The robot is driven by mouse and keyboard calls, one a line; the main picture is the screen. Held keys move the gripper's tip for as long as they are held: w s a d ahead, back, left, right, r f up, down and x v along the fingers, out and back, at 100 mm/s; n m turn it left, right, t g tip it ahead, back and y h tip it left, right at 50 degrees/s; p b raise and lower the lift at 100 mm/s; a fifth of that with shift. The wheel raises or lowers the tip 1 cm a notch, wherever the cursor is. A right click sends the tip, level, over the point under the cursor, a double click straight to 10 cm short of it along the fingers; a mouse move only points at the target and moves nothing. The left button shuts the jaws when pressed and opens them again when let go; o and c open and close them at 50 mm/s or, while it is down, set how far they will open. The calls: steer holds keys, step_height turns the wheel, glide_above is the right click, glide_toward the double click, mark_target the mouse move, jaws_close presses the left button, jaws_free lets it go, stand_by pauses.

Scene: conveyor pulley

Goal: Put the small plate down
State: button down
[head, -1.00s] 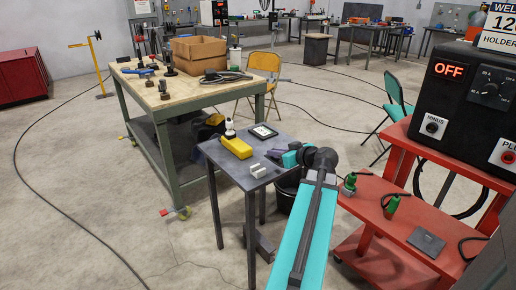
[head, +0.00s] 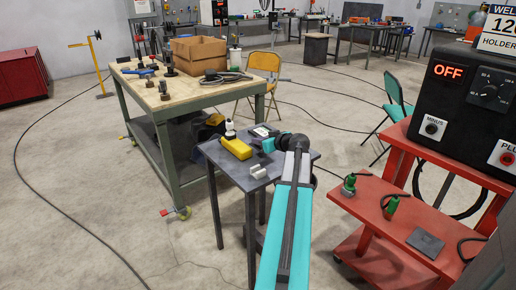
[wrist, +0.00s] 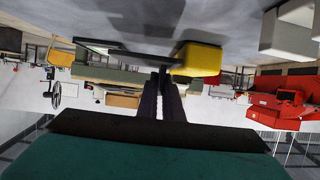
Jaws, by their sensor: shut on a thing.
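My gripper (wrist: 165,95) is shut on the small plate (wrist: 130,52), a thin dark piece seen nearly edge-on at the fingertips in the wrist view. In the head view my arm reaches over the small grey table (head: 228,165), with its teal wrist low near the tabletop. My arm hides the plate there. I cannot tell whether the plate touches the tabletop.
A yellow box-like thing (head: 237,148) with a white-topped bottle (head: 230,129) stands on the left of the table. The red cart (head: 375,205) stands to the right.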

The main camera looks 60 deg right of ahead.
mark_target(258, 147)
steer(key=shift+w+d, duration=0.1)
steer(key=shift+w, duration=0.1)
steer(key=shift+f, duration=1.7)
steer(key=shift+f, duration=0.15)
steer(key=c, duration=2.3)
jaws_free()
steer(key=shift+o, duration=0.5)
steer(key=v, duration=1.2)
steer(key=shift+w, duration=0.1)
